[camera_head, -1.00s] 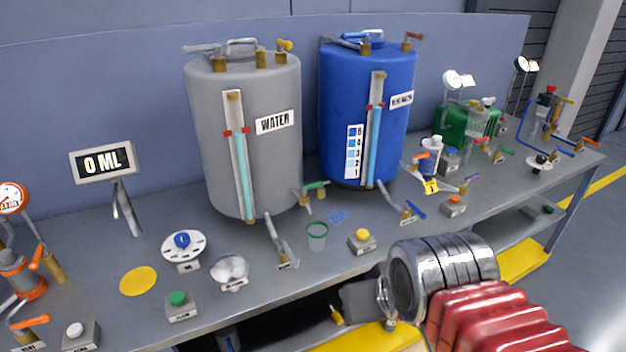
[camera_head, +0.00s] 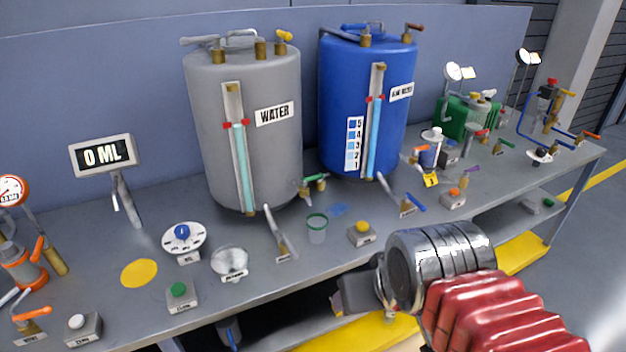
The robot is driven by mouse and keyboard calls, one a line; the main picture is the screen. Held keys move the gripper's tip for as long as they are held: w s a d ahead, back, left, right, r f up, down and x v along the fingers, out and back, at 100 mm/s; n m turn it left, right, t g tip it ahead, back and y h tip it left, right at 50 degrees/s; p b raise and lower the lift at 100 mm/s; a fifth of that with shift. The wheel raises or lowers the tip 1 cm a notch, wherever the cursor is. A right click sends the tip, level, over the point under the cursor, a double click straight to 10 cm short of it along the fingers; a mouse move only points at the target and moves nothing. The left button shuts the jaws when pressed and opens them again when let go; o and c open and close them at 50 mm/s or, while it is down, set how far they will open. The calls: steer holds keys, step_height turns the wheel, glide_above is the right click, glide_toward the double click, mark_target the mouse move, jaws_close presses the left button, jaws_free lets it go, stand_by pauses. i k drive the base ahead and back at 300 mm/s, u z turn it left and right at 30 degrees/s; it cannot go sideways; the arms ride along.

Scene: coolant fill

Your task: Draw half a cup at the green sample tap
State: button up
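A small clear cup with a green rim (camera_head: 317,229) stands upright on the bench in front of the tanks. It looks empty, though it is too small to be sure. The green-handled tap (camera_head: 316,183) sits low on the right side of the grey WATER tank (camera_head: 270,150), behind the cup. My gripper (camera_head: 340,302) is at the bench's front edge, below and slightly right of the cup and apart from it. My wrist partly hides it, and its opening cannot be made out. The display (camera_head: 104,156) reads 0 ML.
The blue tank (camera_head: 340,110) stands to the right, with a blue-handled lever (camera_head: 412,203) before it. A yellow button box (camera_head: 362,234) is right of the cup; a grey lever (camera_head: 280,236) is left.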

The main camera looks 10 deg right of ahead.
mark_target(304, 181)
steer(key=k, duration=1.35)
steer(key=z, duration=0.15)
steer(key=i, duration=1.3)
steer(key=u, duration=0.75)
steer(key=i, duration=0.6)
steer(key=u, duration=0.45)
